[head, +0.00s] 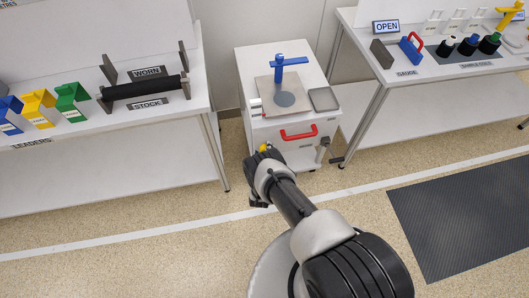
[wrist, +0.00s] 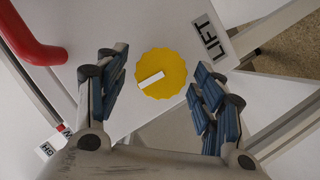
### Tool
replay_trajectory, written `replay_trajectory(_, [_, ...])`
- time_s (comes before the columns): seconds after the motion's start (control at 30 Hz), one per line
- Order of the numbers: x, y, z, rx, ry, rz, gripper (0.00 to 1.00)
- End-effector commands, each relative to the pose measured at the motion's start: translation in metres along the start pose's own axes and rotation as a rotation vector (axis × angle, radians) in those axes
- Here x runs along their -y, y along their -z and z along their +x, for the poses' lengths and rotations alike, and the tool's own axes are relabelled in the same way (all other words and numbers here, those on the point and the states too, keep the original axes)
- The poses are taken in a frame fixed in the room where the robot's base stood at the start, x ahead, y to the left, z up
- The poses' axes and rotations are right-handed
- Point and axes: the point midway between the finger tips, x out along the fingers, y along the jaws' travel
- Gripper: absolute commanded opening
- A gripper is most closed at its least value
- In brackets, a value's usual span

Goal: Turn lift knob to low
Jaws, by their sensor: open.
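The lift knob (wrist: 170,85) is a yellow, scallop-edged disc on the white cabinet front. A white pointer bar (wrist: 151,80) lies across it, slanting from lower left to upper right in the wrist view. The LIFT label (wrist: 210,38) is beside the knob. My gripper (wrist: 157,72) is open, with one blue-padded finger on each side of the knob. In the head view my gripper (head: 259,158) is at the cabinet front, and only a bit of the yellow knob (head: 264,148) shows. No label reading "low" is legible.
A red drawer handle (head: 299,132) is close to the knob; it also shows in the wrist view (wrist: 32,38). The white cabinet (head: 243,80) carries a blue post (head: 279,73) and a grey tray (head: 323,99). Tables stand left and right. The floor in front is clear.

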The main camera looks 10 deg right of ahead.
Motion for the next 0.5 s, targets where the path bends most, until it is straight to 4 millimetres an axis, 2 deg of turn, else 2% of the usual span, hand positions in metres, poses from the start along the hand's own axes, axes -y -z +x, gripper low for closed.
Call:
replay_trajectory(0.27, [0.000, 0.001, -0.003, 0.000, 0.001, 0.000, 0.62])
replay_trajectory(0.37, [0.001, 0.001, -0.013, -0.001, 0.002, 0.000, 0.62])
replay_trajectory(0.5, [0.002, 0.001, -0.038, -0.001, 0.005, -0.002, 0.62])
